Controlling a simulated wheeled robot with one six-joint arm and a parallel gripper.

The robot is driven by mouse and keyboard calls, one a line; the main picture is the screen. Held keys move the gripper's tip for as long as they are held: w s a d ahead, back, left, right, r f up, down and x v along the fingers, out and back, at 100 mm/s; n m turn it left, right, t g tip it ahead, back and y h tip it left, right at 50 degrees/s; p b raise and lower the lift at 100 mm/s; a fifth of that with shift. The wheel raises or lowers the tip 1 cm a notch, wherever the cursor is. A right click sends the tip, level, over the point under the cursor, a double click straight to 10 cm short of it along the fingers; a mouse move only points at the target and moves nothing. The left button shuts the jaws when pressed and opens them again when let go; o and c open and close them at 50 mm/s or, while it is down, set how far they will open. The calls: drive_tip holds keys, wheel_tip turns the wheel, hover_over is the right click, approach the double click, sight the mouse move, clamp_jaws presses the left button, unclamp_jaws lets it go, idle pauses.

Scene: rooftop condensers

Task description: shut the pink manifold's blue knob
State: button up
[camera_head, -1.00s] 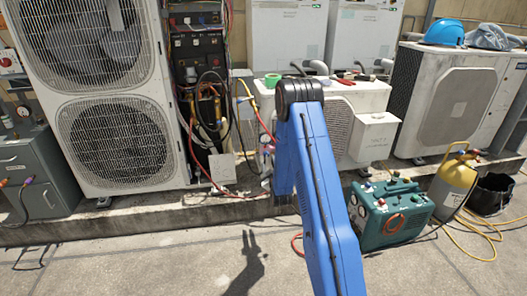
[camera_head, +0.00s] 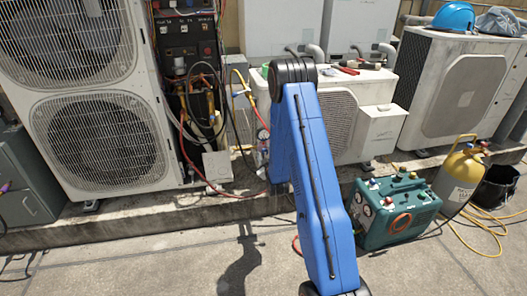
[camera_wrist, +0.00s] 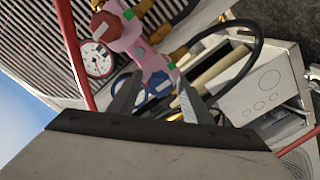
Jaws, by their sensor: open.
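The pink manifold (camera_wrist: 130,40) fills the upper middle of the wrist view, tilted. It carries a red knob (camera_wrist: 105,30), a round white gauge (camera_wrist: 97,58) and a blue knob (camera_wrist: 157,84). My gripper (camera_wrist: 158,80) is open, with one finger on each side of the blue knob in the picture; I cannot tell whether either touches it. In the head view a small part of the pink manifold (camera_head: 262,145) shows left of my blue arm. The arm hides my gripper and the blue knob there.
Red, yellow and black hoses (camera_head: 240,100) hang by the manifold. A large condenser (camera_head: 95,110) stands left and a smaller white unit (camera_head: 345,110) behind my arm. A teal machine (camera_head: 396,208) and a yellow cylinder (camera_head: 460,175) stand right.

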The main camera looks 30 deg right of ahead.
drive_tip(key=c, duration=1)
drive_tip(key=shift+c, duration=0.2)
